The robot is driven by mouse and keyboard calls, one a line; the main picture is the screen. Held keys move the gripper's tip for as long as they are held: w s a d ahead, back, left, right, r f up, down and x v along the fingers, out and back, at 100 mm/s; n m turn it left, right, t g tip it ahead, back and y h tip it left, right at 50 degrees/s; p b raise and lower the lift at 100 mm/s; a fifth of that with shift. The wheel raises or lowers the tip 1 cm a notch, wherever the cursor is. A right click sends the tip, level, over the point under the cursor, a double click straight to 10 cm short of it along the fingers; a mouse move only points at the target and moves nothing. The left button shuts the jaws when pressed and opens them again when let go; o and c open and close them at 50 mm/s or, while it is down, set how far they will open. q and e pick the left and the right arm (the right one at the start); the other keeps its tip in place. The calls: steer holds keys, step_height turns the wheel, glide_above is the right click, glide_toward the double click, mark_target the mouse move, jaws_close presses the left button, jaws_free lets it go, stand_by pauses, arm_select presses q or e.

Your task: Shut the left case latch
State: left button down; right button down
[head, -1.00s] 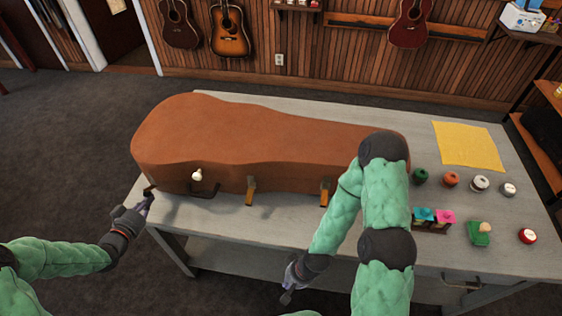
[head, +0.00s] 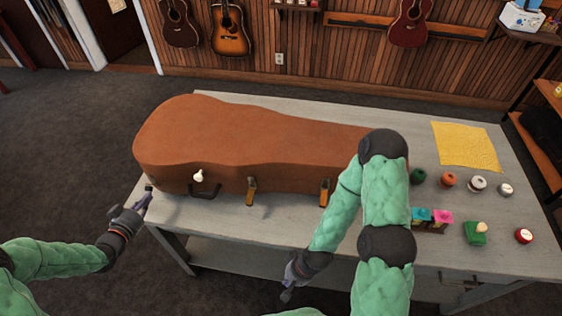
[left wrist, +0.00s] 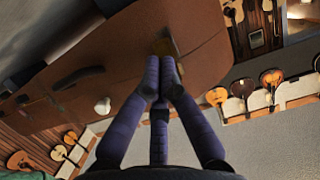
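A brown instrument case (head: 255,140) lies closed on the grey bench. Its left latch, a small brass piece (left wrist: 166,46), shows in the left wrist view just beyond my left fingertips; whether they touch it is unclear. In the head view my left gripper (head: 148,191) is at the case's lower front left corner and hides most of that latch. In the left wrist view the gripper's fingertips (left wrist: 165,64) are together, with nothing visible between them. My right gripper (head: 288,290) hangs low in front of the bench, away from the case; its finger opening is unclear.
The case front also carries a dark handle (head: 206,190), a white tag (head: 198,176), a middle latch (head: 251,191) and a right latch (head: 325,192). My right arm covers the case's right end. Small jars and a yellow cloth (head: 466,147) lie on the bench (head: 300,225) at right.

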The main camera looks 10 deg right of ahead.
arm_select(q)
steer(key=s+a+p, duration=0.1)
steer(key=s+a, duration=0.2)
steer(key=s, duration=0.5)
steer(key=shift+s+a+r, duration=0.25)
stand_by(0.8)
stand_by(0.3)
